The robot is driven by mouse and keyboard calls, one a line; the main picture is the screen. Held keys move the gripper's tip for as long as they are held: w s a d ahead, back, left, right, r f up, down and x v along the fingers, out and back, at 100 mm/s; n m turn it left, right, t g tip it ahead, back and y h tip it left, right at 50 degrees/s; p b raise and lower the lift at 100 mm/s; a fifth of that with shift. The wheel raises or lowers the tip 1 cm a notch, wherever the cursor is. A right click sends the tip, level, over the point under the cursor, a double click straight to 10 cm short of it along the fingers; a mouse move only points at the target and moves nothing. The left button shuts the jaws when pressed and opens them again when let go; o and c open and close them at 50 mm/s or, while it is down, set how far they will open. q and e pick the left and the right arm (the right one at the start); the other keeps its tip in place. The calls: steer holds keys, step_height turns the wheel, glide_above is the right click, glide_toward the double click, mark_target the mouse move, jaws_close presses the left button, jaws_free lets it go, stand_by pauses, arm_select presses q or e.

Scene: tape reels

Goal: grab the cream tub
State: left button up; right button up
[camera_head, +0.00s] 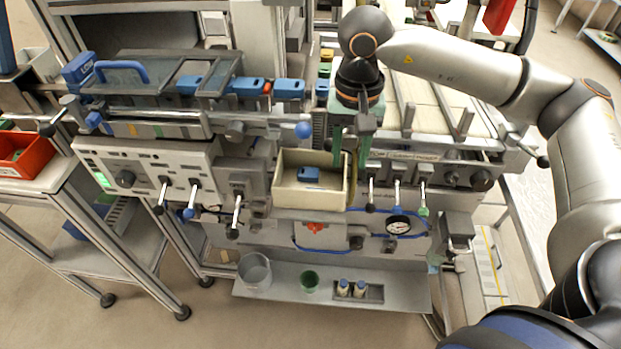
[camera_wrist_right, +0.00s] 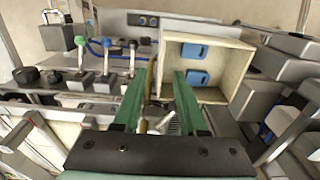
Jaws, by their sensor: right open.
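The cream tub (camera_head: 308,202) is an open rectangular box on the front of the machine in the middle of the head view. It also shows in the right wrist view (camera_wrist_right: 241,72). One blue block (camera_head: 308,174) shows inside it in the head view, and two blue pieces show in the wrist view. My right gripper (camera_head: 350,152) points down at the tub's right side, with its green fingers apart. In the wrist view the near tub wall lies between the lines of the fingers (camera_wrist_right: 160,88); I cannot tell how deep they reach. My left gripper is not in view.
Several levers (camera_head: 397,194) and a gauge (camera_head: 398,225) stand right of the tub. A control panel (camera_head: 140,175) with levers is at left. A lower shelf (camera_head: 325,295) holds a clear beaker (camera_head: 254,272), a green cup (camera_head: 309,281) and small bottles.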

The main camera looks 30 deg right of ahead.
mark_target(346, 171)
steer(key=shift+w+d+f+p, duration=0.1)
steer(key=shift+w+f+p, duration=0.15)
steer(key=shift+f, duration=1.25)
steer(key=shift+w+d+f+p, duration=0.15)
steer(key=shift+w+f, duration=0.1)
steer(key=shift+f, duration=1.25)
steer(key=shift+a, duration=0.1)
jaws_close()
